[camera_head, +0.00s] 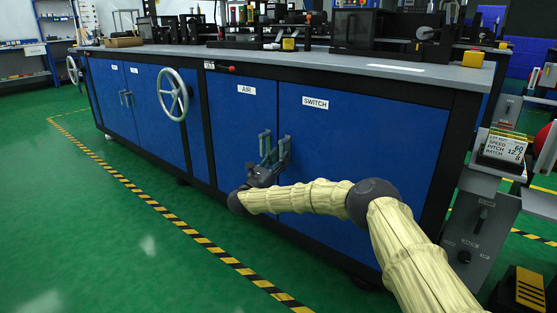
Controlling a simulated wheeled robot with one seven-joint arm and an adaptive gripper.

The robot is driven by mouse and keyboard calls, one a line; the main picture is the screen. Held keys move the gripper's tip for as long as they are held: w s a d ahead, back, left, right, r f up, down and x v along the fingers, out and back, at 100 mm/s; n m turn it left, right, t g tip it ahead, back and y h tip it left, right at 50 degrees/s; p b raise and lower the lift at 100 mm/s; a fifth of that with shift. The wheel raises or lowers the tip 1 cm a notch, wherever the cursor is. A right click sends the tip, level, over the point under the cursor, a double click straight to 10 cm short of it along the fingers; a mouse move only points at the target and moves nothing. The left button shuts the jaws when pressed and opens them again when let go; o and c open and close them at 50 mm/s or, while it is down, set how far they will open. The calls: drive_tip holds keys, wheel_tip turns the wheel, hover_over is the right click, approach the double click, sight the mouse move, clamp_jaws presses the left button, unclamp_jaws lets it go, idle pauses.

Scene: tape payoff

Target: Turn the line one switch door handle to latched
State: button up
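The blue door labelled SWITCH (348,170) is on the front of the long cabinet, beside the blue door labelled AIR (228,125). Both doors look closed. Two grey upright handles stand side by side at the seam between them. The left one is the AIR door handle (264,143); the right one is the SWITCH door handle (285,146). My dark gripper (274,163) is at the lower part of these handles, close to or touching the SWITCH handle. Its fingers are small and dark here, so I cannot tell whether they grip it. My wrist hides the handles' lower ends.
A grey handwheel (173,94) sticks out from the cabinet front at left, with another farther left. Yellow-black floor tape (185,230) runs along the cabinet; the green floor at left is clear.

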drive_tip(key=v, duration=1.2)
drive_tip(key=shift+a, duration=0.1)
